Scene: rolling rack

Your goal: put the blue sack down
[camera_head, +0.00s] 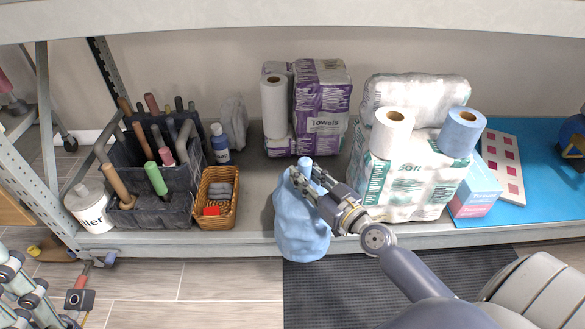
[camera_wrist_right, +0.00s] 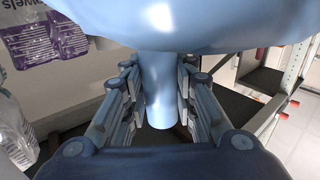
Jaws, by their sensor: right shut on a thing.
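The blue sack (camera_head: 300,228) hangs upright from my right gripper (camera_head: 308,180) in the head view. My right gripper is shut on the sack's narrow neck, with fingers on both sides of it. In the right wrist view the neck (camera_wrist_right: 160,100) stands between the fingers and the wide blue body fills the top. In the head view the sack covers part of the shelf's front edge, and its bottom shows lower than that edge. I cannot tell whether it touches the shelf (camera_head: 255,215).
Wrapped towels (camera_head: 322,105) are behind. White paper packs (camera_head: 400,185) stand close on the right. Some bare shelf lies between basket and sack.

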